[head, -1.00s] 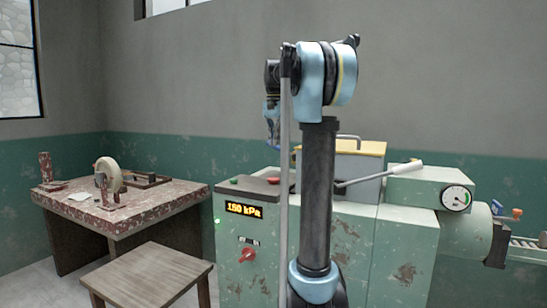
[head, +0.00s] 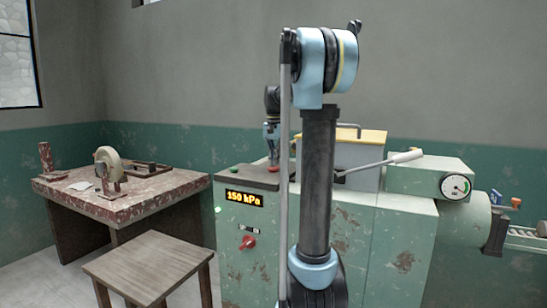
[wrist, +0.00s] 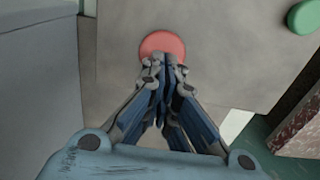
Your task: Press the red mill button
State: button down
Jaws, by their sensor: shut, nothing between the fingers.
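The red mill button (head: 273,169) sits on the dark top of the green machine's control box. In the wrist view the red button (wrist: 160,42) is a round disc, with its lower edge hidden behind my fingertips. My gripper (wrist: 161,62) is shut and empty, its fingers together and pointing at the button. In the head view my gripper (head: 272,157) hangs point down right over the button. I cannot tell whether the tips touch it.
A green button (head: 234,168) lies left of the red one; it also shows in the wrist view (wrist: 308,17). A red knob (head: 248,242) and a display (head: 245,198) reading 150 kPa are on the box front. A grey hopper (head: 354,165) and a lever (head: 385,160) stand to the right.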

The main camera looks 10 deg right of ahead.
dwell(0.3)
jog(key=shift+f, duration=0.65)
jog(key=shift+s+f, duration=0.2)
jog(key=shift+s, duration=0.1)
jog(key=shift+w+r, duration=0.2)
jog(key=shift+r, duration=0.25)
notch_tip(320, 180, up, 13)
jog(key=shift+r, duration=0.2)
jog(key=shift+s, duration=0.1)
